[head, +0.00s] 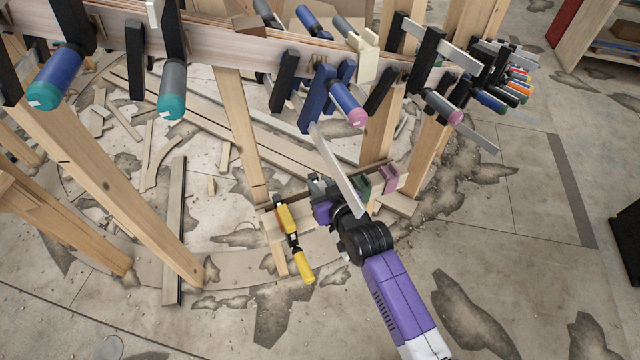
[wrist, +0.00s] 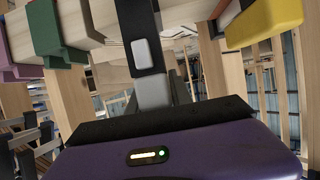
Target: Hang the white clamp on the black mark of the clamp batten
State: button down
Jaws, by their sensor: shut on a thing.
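My gripper (head: 332,196) is low in front of the clamp batten (head: 272,222), near its middle. It is shut on what appears to be the white clamp, whose long pale bar (head: 341,172) slants up and left. The clamp's jaws are hidden, and I cannot tell whether it touches the batten. In the wrist view, a black upright part with pale grey pads (wrist: 141,53) stands in front of the wooden batten (wrist: 100,15). I cannot make out the black mark for certain.
A yellow clamp (head: 287,222) is left of my gripper. A green clamp (head: 362,186) and a mauve clamp (head: 389,179) are right of it. The stringer (head: 215,42) above carries several clamps, including a cream one (head: 366,56). Wooden legs (head: 238,135) stand close by.

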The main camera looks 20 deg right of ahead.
jog(key=shift+f+b, duration=1.2)
jog(key=shift+f, duration=0.15)
jog(key=shift+f, duration=0.2)
jog(key=shift+f+b, duration=0.4)
jog(key=c, duration=1.1)
grip_release()
jog(key=shift+f, duration=0.15)
jog(key=shift+v, duration=3.95)
